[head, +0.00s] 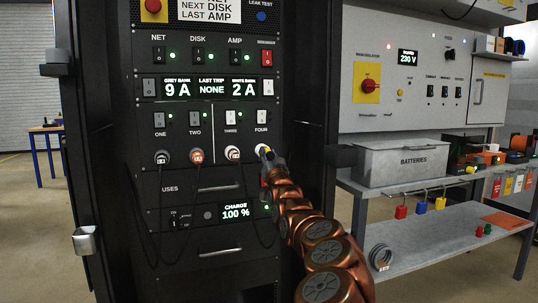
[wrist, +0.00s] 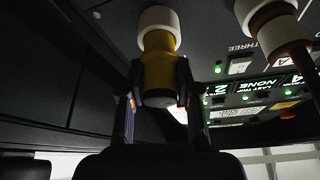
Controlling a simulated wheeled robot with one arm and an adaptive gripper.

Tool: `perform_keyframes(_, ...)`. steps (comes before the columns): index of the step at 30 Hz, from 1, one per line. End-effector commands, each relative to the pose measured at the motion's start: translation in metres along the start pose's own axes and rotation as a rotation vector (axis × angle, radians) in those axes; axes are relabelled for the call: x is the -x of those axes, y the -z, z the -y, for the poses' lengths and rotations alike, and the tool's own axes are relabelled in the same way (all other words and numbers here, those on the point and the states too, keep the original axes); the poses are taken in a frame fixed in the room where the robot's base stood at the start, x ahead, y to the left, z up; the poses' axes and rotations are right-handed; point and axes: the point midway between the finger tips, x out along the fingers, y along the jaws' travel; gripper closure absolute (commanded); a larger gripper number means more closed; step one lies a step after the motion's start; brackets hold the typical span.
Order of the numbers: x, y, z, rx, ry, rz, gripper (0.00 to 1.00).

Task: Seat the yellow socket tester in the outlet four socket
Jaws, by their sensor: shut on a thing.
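The yellow socket tester (wrist: 158,72) is a short cylinder with a dark end, held between the two fingers of my gripper (wrist: 157,98). Its far end meets the white ring of the outlet four socket (wrist: 158,18) in the wrist view, roughly in line with it. I cannot tell how deep it sits. In the head view, my gripper (head: 270,162) is at the panel below the FOUR label, with a bit of the yellow tester (head: 266,153) showing. The white socket rim (head: 260,148) shows just above it; the rest is hidden.
Outlet three, left of it, holds a white plug (head: 232,153) with a hanging cable; outlets one (head: 162,157) and two (head: 196,156) hold plugs too. Switches and displays (head: 205,88) sit above. The rack's open frame edge (head: 328,100) stands close on the right.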

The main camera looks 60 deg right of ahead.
Motion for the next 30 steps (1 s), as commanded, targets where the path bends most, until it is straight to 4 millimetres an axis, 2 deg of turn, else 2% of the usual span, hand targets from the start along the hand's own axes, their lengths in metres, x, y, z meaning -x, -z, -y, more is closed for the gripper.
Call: perform_keyframes(30,-0.015,-0.004,0.000,0.000,0.000,-0.002,1.00)
